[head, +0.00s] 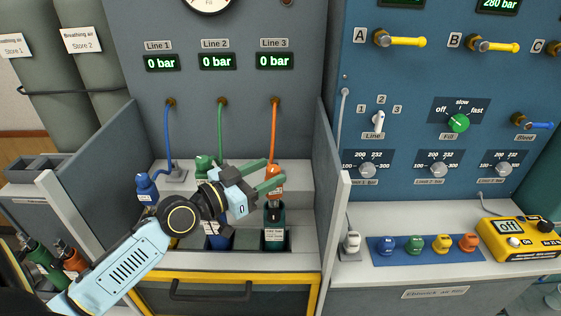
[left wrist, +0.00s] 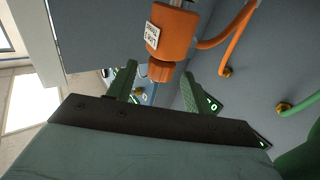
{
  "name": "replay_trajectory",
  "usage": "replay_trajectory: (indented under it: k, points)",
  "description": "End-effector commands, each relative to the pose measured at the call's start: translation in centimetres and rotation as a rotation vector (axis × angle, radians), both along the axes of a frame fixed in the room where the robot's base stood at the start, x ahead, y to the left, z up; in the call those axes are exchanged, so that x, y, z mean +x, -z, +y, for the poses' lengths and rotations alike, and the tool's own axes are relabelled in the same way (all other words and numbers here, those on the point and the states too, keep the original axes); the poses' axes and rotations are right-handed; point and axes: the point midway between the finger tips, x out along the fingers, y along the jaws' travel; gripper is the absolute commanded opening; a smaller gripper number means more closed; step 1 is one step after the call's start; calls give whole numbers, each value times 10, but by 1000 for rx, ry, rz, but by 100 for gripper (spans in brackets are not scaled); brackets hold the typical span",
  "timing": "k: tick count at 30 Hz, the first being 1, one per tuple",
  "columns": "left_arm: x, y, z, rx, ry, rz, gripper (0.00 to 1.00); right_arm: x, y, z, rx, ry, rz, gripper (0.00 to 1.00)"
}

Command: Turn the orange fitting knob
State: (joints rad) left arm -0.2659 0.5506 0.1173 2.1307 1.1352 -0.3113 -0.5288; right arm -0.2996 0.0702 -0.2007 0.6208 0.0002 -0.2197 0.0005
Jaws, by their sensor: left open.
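The orange fitting (head: 276,171) hangs on an orange hose below Line 3, above a dark cylinder (head: 274,220) in the well. In the left wrist view the orange fitting (left wrist: 172,32) has a white label, and its ridged orange knob (left wrist: 160,71) is at the end. My left gripper (head: 274,174) is open, with green fingers reaching the fitting from the left. In the left wrist view the gripper (left wrist: 157,80) has its fingertips on either side of the knob, with gaps showing. Whether the knob lies fully between them in depth is unclear. My right gripper is not in view.
A blue fitting (head: 147,188) and a green fitting (head: 204,166) stand to the left. A grey side wall (head: 328,185) rises right of the well. Several coloured caps sit on a blue mat (head: 377,256), with a yellow device (head: 518,240) beside them.

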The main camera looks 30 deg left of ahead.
Motion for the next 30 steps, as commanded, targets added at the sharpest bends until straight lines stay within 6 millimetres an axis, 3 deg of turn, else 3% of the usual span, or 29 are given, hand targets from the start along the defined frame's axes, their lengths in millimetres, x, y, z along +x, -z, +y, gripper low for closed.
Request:
replay_trajectory:
  k: [9,21,30]
  points:
    - [35,-1,-14,0,0,-1,51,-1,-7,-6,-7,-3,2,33]
    - [40,1,-16,0,2,1,51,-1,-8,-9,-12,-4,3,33]
    - [40,0,-16,0,1,1,12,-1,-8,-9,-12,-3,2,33]
